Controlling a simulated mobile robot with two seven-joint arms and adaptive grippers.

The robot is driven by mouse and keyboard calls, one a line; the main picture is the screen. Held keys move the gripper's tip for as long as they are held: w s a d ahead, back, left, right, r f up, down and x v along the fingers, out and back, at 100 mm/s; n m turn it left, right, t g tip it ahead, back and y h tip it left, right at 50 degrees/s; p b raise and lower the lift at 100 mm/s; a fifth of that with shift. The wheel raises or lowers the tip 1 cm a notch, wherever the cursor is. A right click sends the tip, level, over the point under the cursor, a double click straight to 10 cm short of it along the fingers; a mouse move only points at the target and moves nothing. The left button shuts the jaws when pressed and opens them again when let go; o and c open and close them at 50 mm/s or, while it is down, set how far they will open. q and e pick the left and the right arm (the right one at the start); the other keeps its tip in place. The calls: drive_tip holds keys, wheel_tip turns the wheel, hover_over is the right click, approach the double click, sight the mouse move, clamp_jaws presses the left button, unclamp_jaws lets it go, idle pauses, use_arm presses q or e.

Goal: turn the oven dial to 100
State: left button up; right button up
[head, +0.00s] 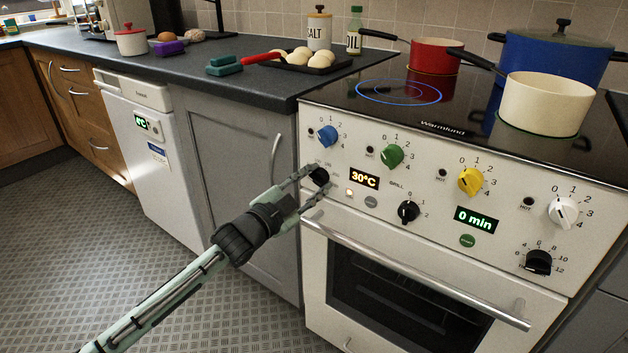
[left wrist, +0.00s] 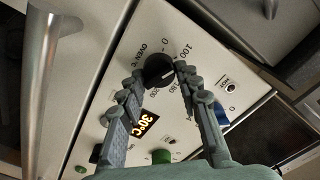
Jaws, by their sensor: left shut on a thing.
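The oven dial (head: 319,177) is a small black knob at the left end of the oven's white front panel. In the left wrist view the oven dial (left wrist: 158,70) has printed numbers around it, among them 0, 100 and 200. A light line shows on its face, but I cannot tell for sure which number it points at. My left gripper (head: 318,180) is shut on the dial, one finger on each side. The left wrist view shows the fingertips (left wrist: 159,71) at its edges. The oven display (head: 364,180) reads 30°C. My right gripper is not in view.
Close by on the panel are a blue knob (head: 327,136), a green knob (head: 390,156) and a black grill knob (head: 408,211). The oven door handle (head: 415,270) sticks out below. A grey cupboard handle (head: 276,158) stands left of the dial. Pots stand on the hob.

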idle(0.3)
use_arm(q)
drive_tip(key=o, duration=1.1)
drive_tip(key=shift+a, duration=0.1)
drive_tip(key=v, duration=1.2)
drive_tip(key=shift+f, duration=0.1)
